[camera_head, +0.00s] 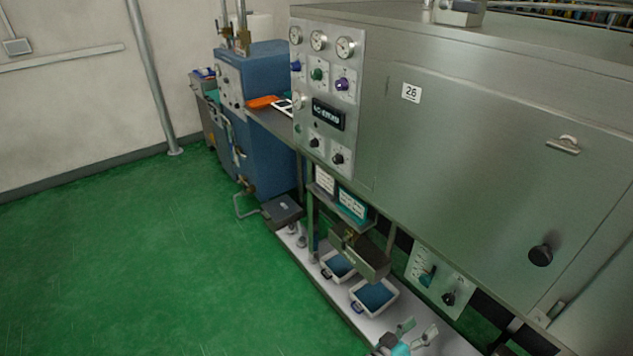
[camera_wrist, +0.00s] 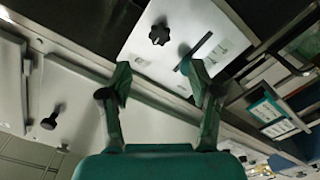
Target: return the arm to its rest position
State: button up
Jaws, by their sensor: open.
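My gripper (camera_head: 417,331) is at the bottom of the head view, low in front of the steel machine. In the wrist view my gripper (camera_wrist: 160,78) has its two green fingers spread apart with nothing between them. Beyond the fingers is a light control panel (camera_wrist: 205,22) with a black knob (camera_wrist: 160,34) and a lever (camera_wrist: 194,56). The same panel (camera_head: 421,262) shows in the head view, up and right of my gripper, with a teal handle (camera_head: 427,275) and a black knob (camera_head: 448,298). Most of my arm is out of view.
The steel machine (camera_head: 470,130) marked 26 fills the right side. Blue-lined bins (camera_head: 374,296) stand on a low white shelf (camera_head: 318,279) left of my gripper. A blue machine (camera_head: 262,120) stands behind. The green floor (camera_head: 120,250) at left is clear.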

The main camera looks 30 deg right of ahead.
jog(key=s+a+f+n+t+y, duration=0.3)
jog(key=s+a+f+n+y, duration=0.1)
jog(key=s+a+y, duration=0.25)
jog(key=s+a+f+n+t+y, duration=0.35)
jog(key=s+a+f+y, duration=0.2)
jog(key=a, duration=0.25)
jog(key=s+a+r+t+y, duration=0.2)
jog(key=s+a+r, duration=0.3)
jog(key=r, duration=0.7)
jog(key=s+a+r+n+t+y, duration=0.1)
jog(key=s+a+r+t+y, duration=0.2)
jog(key=r, duration=0.8)
jog(key=s+a, duration=0.2)
jog(key=a, duration=0.1)
jog(key=shift+s+r+t+y, duration=0.35)
jog(key=shift+r+y, duration=0.05)
